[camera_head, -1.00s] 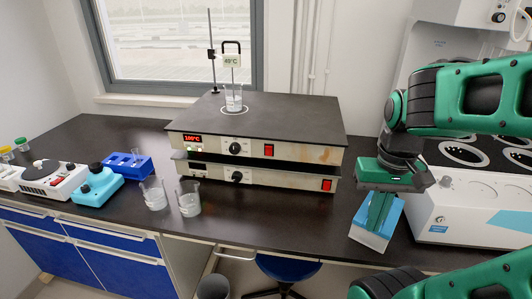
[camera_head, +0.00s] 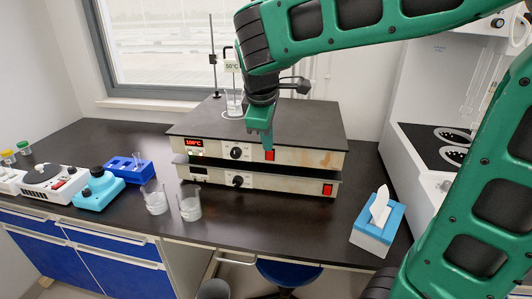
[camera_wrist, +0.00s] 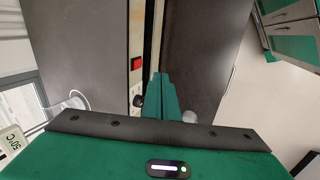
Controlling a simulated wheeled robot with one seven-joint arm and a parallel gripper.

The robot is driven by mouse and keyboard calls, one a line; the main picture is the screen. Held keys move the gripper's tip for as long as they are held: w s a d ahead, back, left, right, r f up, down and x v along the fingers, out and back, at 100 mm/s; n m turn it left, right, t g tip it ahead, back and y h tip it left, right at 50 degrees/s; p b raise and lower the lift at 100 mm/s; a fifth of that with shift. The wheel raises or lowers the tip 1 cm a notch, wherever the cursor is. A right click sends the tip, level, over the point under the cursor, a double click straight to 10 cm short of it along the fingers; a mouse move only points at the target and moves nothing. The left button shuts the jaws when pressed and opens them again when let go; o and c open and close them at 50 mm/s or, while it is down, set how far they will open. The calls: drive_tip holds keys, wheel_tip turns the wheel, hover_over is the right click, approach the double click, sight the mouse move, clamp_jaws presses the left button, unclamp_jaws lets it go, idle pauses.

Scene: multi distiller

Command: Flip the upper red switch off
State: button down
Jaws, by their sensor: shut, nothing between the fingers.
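The upper heating unit (camera_head: 310,158) has a red switch (camera_head: 270,155) on its front panel, right of a black knob. The upper red switch also shows in the wrist view (camera_wrist: 136,63). The upper unit's red display (camera_head: 194,142) reads about 100°C. My gripper (camera_head: 267,147) is shut and empty, fingers pointing down just in front of the upper panel beside the switch. Its fingertips also show in the wrist view (camera_wrist: 161,76), a little apart from the switch in the picture; I cannot tell if they touch. The lower unit's red switch (camera_head: 327,189) is at the lower right.
A beaker (camera_head: 234,106) with a thermometer reading 50°C stands on the upper plate, by a stand rod. Two beakers (camera_head: 189,207) stand at front left of the units. A tissue box (camera_head: 372,238) stands on the right. The bench between is clear.

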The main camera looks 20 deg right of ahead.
sight(270, 156)
drive_tip(key=shift+w+a+r+n, duration=0.15)
drive_tip(key=shift+w+a+n, duration=0.25)
drive_tip(key=shift+a, duration=0.15)
drive_tip(key=w+d+f, duration=0.4)
drive_tip(key=w+f, duration=0.2)
drive_tip(key=f, duration=0.2)
drive_tip(key=shift+w+d+f, duration=0.3)
drive_tip(key=shift+d, duration=0.05)
